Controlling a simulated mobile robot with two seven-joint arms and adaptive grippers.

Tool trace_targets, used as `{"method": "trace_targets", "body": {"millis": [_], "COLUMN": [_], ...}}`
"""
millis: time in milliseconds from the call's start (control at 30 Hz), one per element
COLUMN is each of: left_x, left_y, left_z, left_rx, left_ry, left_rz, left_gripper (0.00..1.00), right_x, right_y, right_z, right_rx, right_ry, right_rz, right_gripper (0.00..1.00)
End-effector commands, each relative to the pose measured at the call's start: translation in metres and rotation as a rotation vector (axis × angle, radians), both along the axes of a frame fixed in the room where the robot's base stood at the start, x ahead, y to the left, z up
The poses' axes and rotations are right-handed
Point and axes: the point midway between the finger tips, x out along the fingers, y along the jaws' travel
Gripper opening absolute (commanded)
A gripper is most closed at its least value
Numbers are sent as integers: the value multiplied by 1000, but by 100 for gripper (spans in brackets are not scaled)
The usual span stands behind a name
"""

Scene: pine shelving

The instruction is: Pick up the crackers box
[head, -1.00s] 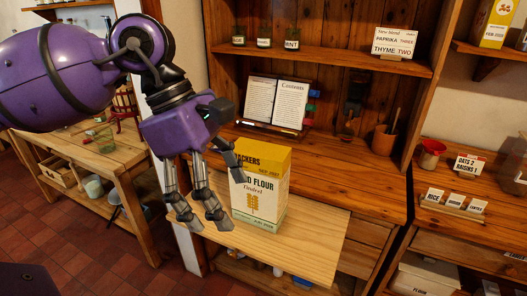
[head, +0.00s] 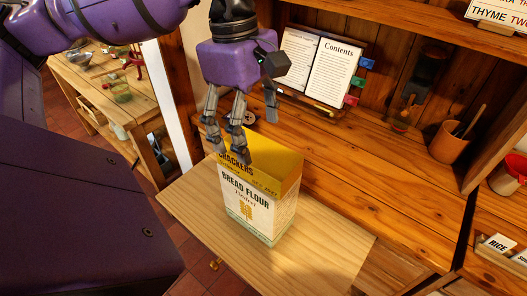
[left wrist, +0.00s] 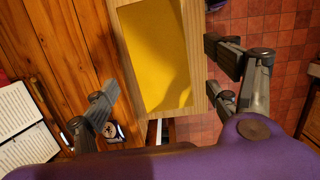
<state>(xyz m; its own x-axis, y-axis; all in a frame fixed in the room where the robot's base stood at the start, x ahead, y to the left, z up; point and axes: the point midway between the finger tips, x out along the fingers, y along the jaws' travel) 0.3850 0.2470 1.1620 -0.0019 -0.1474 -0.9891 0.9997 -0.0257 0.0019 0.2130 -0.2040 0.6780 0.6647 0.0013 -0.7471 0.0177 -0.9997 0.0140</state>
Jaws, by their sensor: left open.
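The crackers box (head: 245,205) stands upright on a pale pull-out board (head: 325,250). It has a yellow top marked CRACKERS and a white front reading BREAD FLOUR. My left gripper (head: 243,128) is open and empty, with its fingers pointing down at the box's top, at its far left side. In the left wrist view the box's yellow top (left wrist: 155,55) lies ahead, between the spread fingers of the gripper (left wrist: 172,95). I cannot tell whether a finger touches the box. My right gripper is not in view.
A recipe stand with a Contents page (head: 335,68) stands behind the box on the wooden counter (head: 370,180). A brown pot with utensils (head: 448,143) is at the right. Label cards (head: 497,245) stand at the far right. The board right of the box is clear.

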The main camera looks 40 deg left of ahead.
Motion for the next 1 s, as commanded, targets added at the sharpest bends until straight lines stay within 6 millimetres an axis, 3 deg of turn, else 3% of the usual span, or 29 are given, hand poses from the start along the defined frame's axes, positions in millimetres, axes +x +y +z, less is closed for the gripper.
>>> {"method": "trace_targets", "body": {"millis": [133,400,700,1000], "left_x": [-2,-3,-3,-3], "left_y": [-5,-12,-13,-13], "left_z": [-16,-53,-57,-57], "left_rx": [-2,-2,-2,-2], "left_ry": [2,1,0,0], "left_rz": [-2,-1,0,0], "left_gripper": [80,80,79,40], "right_x": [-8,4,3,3], "right_y": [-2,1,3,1], "right_z": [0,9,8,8], "right_rx": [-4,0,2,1], "right_ry": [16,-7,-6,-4], "right_rz": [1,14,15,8], "right_gripper": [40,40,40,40]}}
